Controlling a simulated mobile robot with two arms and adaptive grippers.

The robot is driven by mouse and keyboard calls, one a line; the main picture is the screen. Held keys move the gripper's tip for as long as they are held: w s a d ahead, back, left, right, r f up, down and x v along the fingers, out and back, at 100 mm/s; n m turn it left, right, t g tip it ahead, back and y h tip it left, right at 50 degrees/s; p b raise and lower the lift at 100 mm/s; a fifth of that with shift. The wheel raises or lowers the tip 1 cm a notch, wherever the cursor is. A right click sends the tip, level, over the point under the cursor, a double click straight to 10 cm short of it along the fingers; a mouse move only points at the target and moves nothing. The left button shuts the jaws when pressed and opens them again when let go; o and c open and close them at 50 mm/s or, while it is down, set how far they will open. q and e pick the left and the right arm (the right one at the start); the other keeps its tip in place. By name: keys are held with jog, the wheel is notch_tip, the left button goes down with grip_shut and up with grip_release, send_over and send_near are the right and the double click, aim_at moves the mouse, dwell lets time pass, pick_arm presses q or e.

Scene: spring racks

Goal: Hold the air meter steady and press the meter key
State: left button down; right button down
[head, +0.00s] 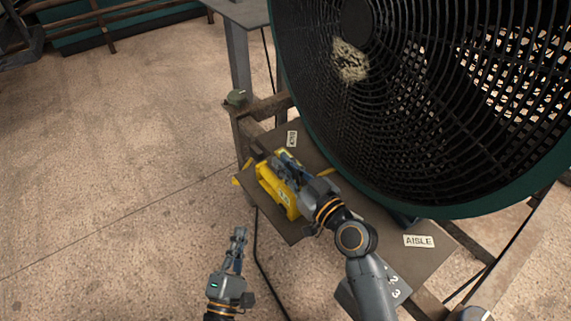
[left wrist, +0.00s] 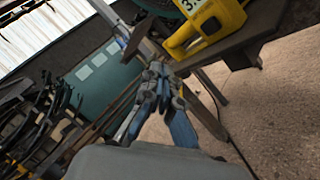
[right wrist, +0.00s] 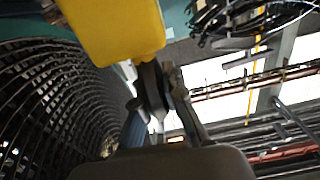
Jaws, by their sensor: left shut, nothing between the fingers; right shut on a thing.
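The yellow air meter (head: 268,190) sits on a dark shelf board in front of the big fan. My left gripper (head: 239,236) is shut and empty, apart from the meter, lower in the head view and off the board's near edge.
A large fan with a dark grille (head: 400,110) and green rim fills the upper right, close behind the meter. The shelf board (head: 365,212) bears a white AISLE label (head: 419,241). A dark cable hangs below the board. Open concrete floor (head: 110,170) lies to the left.

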aim_at(271, 221)
pick_arm(q)
jog(key=shift+n, duration=0.5)
jog(key=shift+w+d+f, duration=0.1)
jog(key=shift+w+d, duration=0.75)
jog(key=shift+d, duration=0.35)
jog(key=shift+w+d+f, duration=0.1)
jog(key=shift+w+d, duration=0.75)
jog(key=shift+d, duration=0.3)
jog(key=shift+w+d+f, duration=0.1)
jog(key=shift+w+d, duration=0.75)
jog(key=shift+d, duration=0.35)
jog(key=shift+r, duration=0.1)
jog(key=shift+w+d, duration=0.25)
jog(key=shift+d, duration=0.1)
jog(key=shift+s+a, duration=0.25)
jog(key=shift+a, duration=0.1)
